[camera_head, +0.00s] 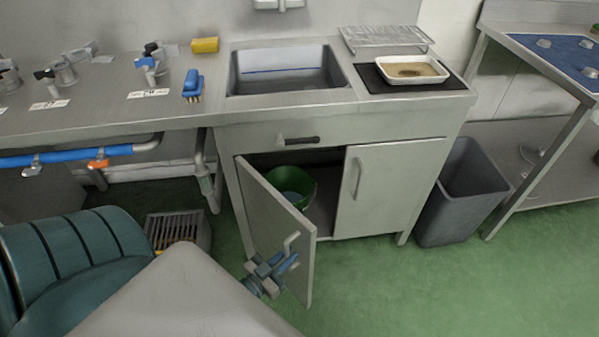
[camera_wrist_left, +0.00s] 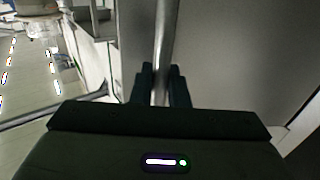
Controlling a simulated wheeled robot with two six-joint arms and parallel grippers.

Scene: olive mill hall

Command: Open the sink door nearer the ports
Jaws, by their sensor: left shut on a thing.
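The sink cabinet has two grey doors under the basin. The left door (camera_head: 272,215), on the side of the pipes and taps, stands swung open toward me. My left gripper (camera_head: 284,262) is at this door's bar handle (camera_head: 291,242), near its free edge. In the left wrist view the fingers (camera_wrist_left: 160,88) are shut on the upright handle bar (camera_wrist_left: 163,50), with the door panel (camera_wrist_left: 235,50) beside it. The right door (camera_head: 388,187) is closed. A green bucket (camera_head: 291,184) shows inside the open cabinet. My right gripper is not in view.
A grey bin (camera_head: 462,195) stands right of the cabinet. A tray (camera_head: 411,70) sits on the counter. Green floor right of the open door is clear.

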